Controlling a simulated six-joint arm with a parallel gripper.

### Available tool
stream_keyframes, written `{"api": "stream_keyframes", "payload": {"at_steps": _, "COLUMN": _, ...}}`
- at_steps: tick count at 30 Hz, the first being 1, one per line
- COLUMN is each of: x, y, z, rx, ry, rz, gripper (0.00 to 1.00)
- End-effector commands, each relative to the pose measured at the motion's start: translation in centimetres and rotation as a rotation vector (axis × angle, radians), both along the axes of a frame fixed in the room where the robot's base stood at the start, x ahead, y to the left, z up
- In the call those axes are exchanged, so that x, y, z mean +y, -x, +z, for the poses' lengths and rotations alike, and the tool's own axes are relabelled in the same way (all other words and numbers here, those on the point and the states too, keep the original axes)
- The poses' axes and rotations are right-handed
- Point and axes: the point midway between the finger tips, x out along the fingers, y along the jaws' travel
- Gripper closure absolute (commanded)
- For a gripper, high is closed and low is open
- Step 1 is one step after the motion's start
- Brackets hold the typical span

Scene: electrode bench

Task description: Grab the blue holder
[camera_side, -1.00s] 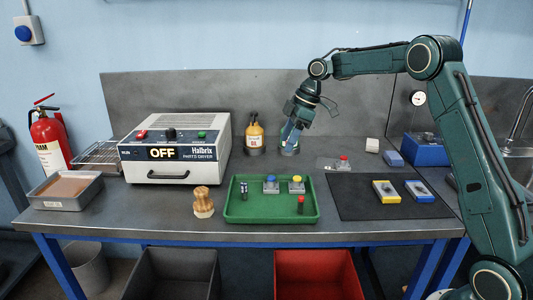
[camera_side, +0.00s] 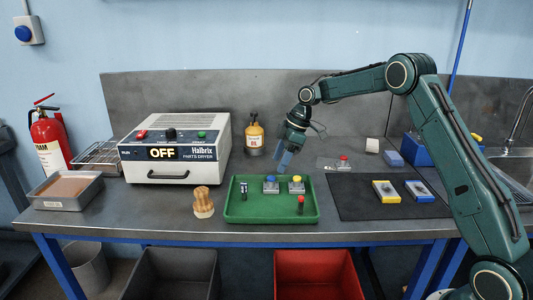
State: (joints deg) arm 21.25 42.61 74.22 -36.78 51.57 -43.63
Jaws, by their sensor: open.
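A small grey piece with a blue top (camera_side: 271,184) stands in the green tray (camera_side: 236,215), left of a similar piece with a yellow top (camera_side: 296,184). A flat blue block with a pale centre (camera_side: 419,191) lies on the dark mat, right of a yellow one (camera_side: 386,192). A plain blue block (camera_side: 393,158) lies behind the mat. Which of these is the blue holder I cannot tell. My gripper (camera_side: 284,170) is open, points down and hangs just above and behind the tray's back edge, apart from the blue-topped piece.
A red-topped piece (camera_side: 343,160) lies behind the dark mat (camera_side: 355,208). A red-tipped post (camera_side: 301,204) and a black-and-white piece (camera_side: 243,190) stand in the tray. The dryer (camera_side: 174,150), reading OFF, and a wooden piece (camera_side: 203,204) are left of the tray.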

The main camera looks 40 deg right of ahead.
Motion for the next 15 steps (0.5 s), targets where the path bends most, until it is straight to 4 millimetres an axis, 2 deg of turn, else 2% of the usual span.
{"api": "stream_keyframes", "payload": {"at_steps": 1, "x": 0.3, "y": -0.1, "z": -0.8, "rx": 0.004, "ry": -0.002, "rz": 0.003, "gripper": 0.41}}
{"api": "stream_keyframes", "payload": {"at_steps": 6, "x": 0.8, "y": -0.5, "z": -2.3, "rx": 0.003, "ry": -0.001, "rz": 0.001, "gripper": 0.41}}
{"api": "stream_keyframes", "payload": {"at_steps": 15, "x": 1.0, "y": -0.6, "z": -2.8, "rx": 0.001, "ry": -0.001, "rz": 0.0, "gripper": 0.41}}
